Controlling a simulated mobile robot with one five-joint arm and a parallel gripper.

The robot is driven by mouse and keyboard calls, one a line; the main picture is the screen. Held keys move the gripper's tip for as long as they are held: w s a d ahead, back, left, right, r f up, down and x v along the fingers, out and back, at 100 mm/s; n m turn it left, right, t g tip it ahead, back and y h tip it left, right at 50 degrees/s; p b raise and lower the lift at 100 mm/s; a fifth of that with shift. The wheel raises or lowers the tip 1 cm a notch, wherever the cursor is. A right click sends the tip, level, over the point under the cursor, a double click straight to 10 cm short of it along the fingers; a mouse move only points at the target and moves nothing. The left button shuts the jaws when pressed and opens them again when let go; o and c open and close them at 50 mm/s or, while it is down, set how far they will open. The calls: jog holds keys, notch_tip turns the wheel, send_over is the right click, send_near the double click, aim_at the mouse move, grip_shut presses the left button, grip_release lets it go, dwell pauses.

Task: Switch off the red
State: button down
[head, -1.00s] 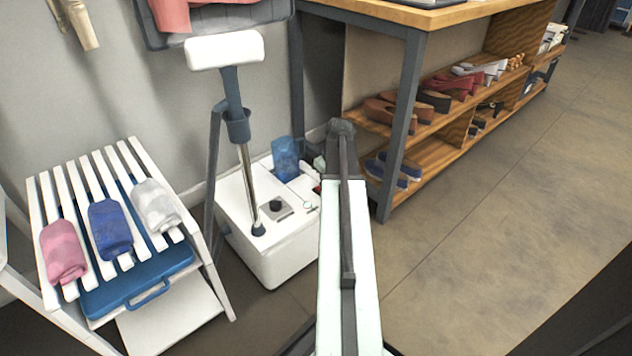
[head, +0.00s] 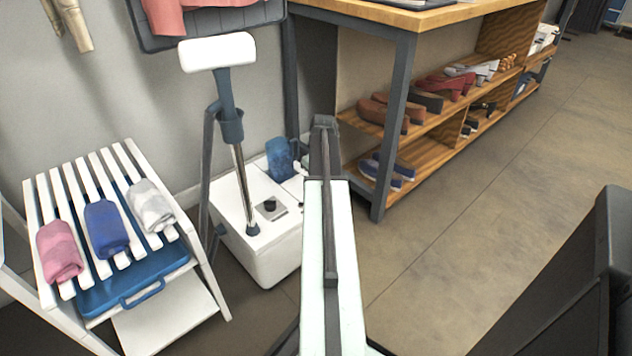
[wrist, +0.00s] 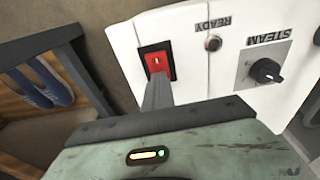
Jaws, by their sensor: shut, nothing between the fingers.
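The red rocker switch (wrist: 156,64) sits in a black frame on the white steamer box, upside down in the wrist view. My gripper (wrist: 157,88) is shut and empty, its fingertips right at the switch's lower edge in that view. I cannot tell whether they touch it. In the head view the steamer box (head: 262,262) stands on the floor left of my arm, which hides the switch and the fingertips.
Beside the switch are a READY lamp (wrist: 213,43) and a STEAM dial (wrist: 265,70). A white slatted rack (head: 170,300) with rolled towels stands left. A shoe shelf (head: 440,135) stands right. Open floor (head: 470,230) lies at the right.

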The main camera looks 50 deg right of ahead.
jog(key=shift+w+a+f, duration=0.2)
jog(key=shift+a, duration=0.05)
jog(key=shift+s+a, duration=0.1)
jog(key=shift+s, duration=0.85)
notch_tip(320, 180, up, 7)
jog(key=p, duration=0.7)
jog(key=shift+f, duration=0.15)
notch_tip(320, 180, up, 7)
jog(key=s+p, duration=0.3)
jog(key=p, duration=0.4)
jog(key=shift+a, duration=0.2)
